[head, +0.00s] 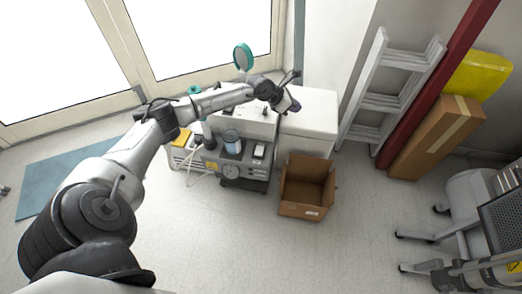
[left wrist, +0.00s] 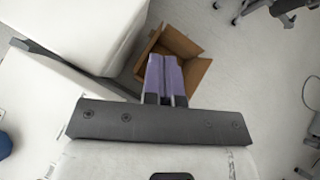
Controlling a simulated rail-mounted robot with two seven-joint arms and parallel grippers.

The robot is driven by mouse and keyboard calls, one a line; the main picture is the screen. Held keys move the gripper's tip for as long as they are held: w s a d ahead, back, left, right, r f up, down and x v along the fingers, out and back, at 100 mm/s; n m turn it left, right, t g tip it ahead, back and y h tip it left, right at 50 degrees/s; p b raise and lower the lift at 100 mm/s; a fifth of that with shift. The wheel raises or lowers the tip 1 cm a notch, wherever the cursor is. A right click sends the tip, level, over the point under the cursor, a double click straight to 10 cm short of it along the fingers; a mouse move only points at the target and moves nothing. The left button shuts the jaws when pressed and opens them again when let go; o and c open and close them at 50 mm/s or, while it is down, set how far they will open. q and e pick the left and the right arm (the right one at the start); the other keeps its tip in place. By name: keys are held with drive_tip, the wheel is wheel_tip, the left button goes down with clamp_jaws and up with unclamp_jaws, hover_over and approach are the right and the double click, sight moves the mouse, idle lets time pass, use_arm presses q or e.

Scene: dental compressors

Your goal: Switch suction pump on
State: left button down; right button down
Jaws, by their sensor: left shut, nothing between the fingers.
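A grey and white unit with a clear jar and a round dial on its front (head: 243,172), which looks like the suction pump, stands on the floor left of an open cardboard box in the head view. Its switch is too small to make out. My left gripper (head: 295,106) is shut and empty, above the white cabinet, right of and behind the pump. Its purple fingers (left wrist: 165,78) are together in the left wrist view, with the box beyond them; the pump cannot be made out there. My right gripper is not in view.
The open cardboard box (head: 306,188) stands in front of the white cabinet (head: 311,116). A ladder (head: 388,95) and a tall carton (head: 435,138) lean at the right. Wheeled equipment (head: 470,207) stands at the right edge. The floor in front of the pump is clear.

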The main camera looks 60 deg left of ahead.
use_arm(q)
drive_tip(key=s+a+f+m+g+y, duration=0.2)
drive_tip(key=s+a+f+m+g, duration=0.1)
drive_tip(key=s+f+g, duration=0.25)
drive_tip(key=m+g, duration=0.2)
drive_tip(key=g, duration=0.3)
hover_over(258, 153)
drive_tip(key=w+a, duration=0.1)
drive_tip(key=shift+w+a+f+y, duration=0.1)
drive_tip(key=shift+f+y, duration=0.2)
drive_tip(key=shift+f, duration=0.05)
drive_tip(key=shift+f, duration=0.1)
drive_tip(key=f+b, duration=0.2)
drive_tip(key=f, duration=0.2)
drive_tip(key=f+b, duration=0.2)
drive_tip(key=f, duration=0.2)
drive_tip(key=s+d+f+b, duration=0.1)
drive_tip(key=f+b, duration=0.2)
drive_tip(key=f, duration=0.1)
drive_tip(key=shift+d+f+b, duration=0.15)
drive_tip(key=shift+f+b, duration=0.6)
drive_tip(key=shift+f, duration=0.1)
